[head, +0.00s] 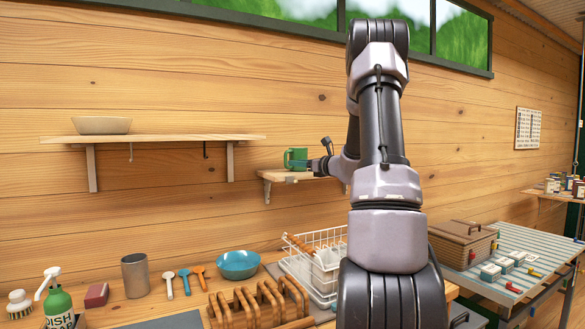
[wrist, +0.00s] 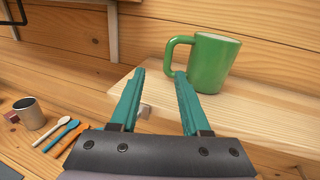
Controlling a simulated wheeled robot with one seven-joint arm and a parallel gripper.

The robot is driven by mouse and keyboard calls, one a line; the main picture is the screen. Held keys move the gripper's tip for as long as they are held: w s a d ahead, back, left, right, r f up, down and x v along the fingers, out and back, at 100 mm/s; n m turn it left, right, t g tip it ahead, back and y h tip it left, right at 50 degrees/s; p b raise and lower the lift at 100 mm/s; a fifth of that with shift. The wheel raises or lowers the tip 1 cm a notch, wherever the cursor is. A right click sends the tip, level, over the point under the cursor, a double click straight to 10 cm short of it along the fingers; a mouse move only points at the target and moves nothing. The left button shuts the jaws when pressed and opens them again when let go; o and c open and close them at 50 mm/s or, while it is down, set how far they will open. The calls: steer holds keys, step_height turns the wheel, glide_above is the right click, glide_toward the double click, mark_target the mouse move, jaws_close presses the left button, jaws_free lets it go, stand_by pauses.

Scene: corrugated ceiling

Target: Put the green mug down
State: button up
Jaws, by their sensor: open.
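The green mug (wrist: 214,64) stands upright on a small wooden wall shelf (wrist: 262,112), its handle toward the left in the wrist view. In the head view the mug (head: 296,158) shows on the same shelf (head: 277,176), just left of my gripper (head: 306,164). My gripper (wrist: 160,74) is open with teal fingers. The right fingertip lies close to the mug's handle in the picture; I cannot tell if they touch. Nothing is seen held between the fingers.
A longer shelf (head: 170,137) with a beige bowl (head: 102,125) is to the left. Below are a white dish rack (head: 318,262), a blue bowl (head: 237,265), a grey cup (head: 135,275), spoons and a green soap bottle (head: 58,304). The small shelf has bare wood in front of the mug.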

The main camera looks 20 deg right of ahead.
steer(key=s+a+r+n+g+y, duration=0.25)
steer(key=s+a+n, duration=0.2)
steer(key=a, duration=0.35)
steer(key=s+a+r+n+g+y, duration=0.1)
steer(key=s+a+n+g, duration=0.3)
steer(key=a, duration=0.4)
steer(key=s+a+n+g+h, duration=0.1)
steer(key=s+a+n+g, duration=0.1)
steer(key=s+a+n, duration=0.4)
steer(key=s+a+n+g, duration=0.2)
steer(key=s+a+n, duration=0.15)
steer(key=s, duration=0.45)
steer(key=s+d+f+n+h, duration=0.1)
steer(key=s+n+h, duration=0.2)
steer(key=s+n, duration=0.2)
steer(key=s+d+f+n+h, duration=0.1)
steer(key=s+n, duration=0.4)
steer(key=s, duration=0.5)
steer(key=shift+s+d+f+h, duration=0.15)
steer(key=shift+d+f+h, duration=0.15)
steer(key=shift+d+h, duration=0.55)
steer(key=shift+a+t, duration=0.25)
